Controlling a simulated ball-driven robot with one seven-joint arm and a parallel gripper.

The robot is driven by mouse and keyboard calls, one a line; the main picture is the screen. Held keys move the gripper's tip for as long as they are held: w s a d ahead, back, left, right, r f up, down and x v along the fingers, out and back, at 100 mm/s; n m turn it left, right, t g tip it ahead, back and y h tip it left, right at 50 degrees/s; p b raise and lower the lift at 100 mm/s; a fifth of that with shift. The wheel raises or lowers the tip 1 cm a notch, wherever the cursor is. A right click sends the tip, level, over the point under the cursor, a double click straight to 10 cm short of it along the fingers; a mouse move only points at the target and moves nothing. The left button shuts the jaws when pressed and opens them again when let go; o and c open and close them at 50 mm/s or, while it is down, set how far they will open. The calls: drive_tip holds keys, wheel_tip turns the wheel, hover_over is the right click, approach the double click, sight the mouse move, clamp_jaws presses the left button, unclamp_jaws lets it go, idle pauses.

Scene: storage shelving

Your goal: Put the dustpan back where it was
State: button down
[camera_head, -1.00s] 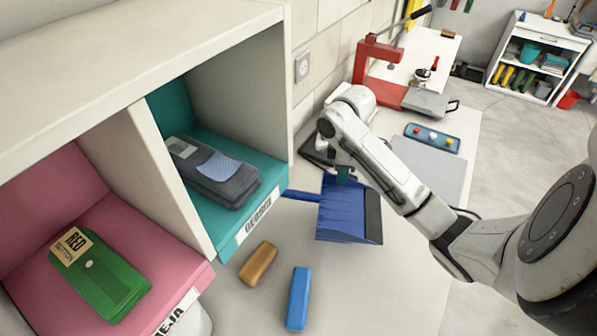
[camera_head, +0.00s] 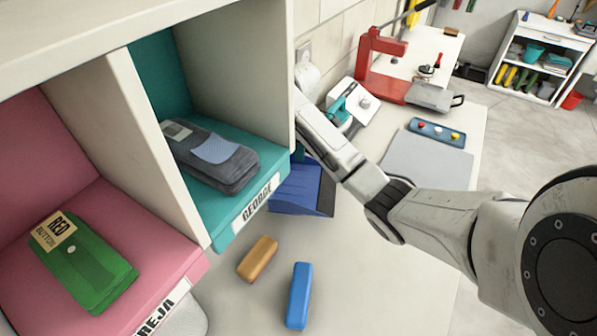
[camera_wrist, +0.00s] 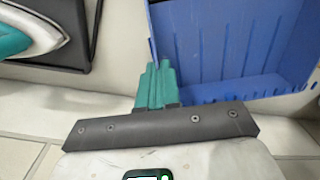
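The blue dustpan (camera_head: 290,195) is right beside the front corner of the teal shelf bin in the head view, and its handle is hidden. Its dark front lip (camera_head: 327,192) faces right. My gripper's teal fingers (camera_head: 300,153) are mostly hidden by the arm, at the dustpan's back edge. In the wrist view the fingers (camera_wrist: 157,85) are pressed together, with the dustpan's thin blue wall (camera_wrist: 225,45) running into the fingertips. My gripper is shut on that wall. Whether the dustpan touches the table is unclear.
The teal bin (camera_head: 235,220) labelled George holds a grey case. A pink bin (camera_head: 165,290) holds a green case. An orange block (camera_head: 257,259) and a blue block (camera_head: 298,296) lie on the table.

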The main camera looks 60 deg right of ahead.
sight(298, 164)
drive_tip(key=shift+s+f+b, duration=0.1)
drive_tip(key=shift+f+b, duration=0.65)
drive_tip(key=shift+f, duration=1.45)
drive_tip(key=shift+w+f, duration=0.25)
drive_tip(key=shift+f, duration=0.35)
drive_tip(key=shift+f, duration=0.2)
drive_tip(key=c, duration=1.4)
unclamp_jaws()
drive_tip(key=shift+o, duration=0.2)
drive_tip(key=shift+r, duration=0.1)
drive_tip(key=shift+r, duration=0.5)
wheel_tip(298, 164, up, 11)
drive_tip(key=p, duration=0.6)
drive_tip(key=shift+p, duration=0.3)
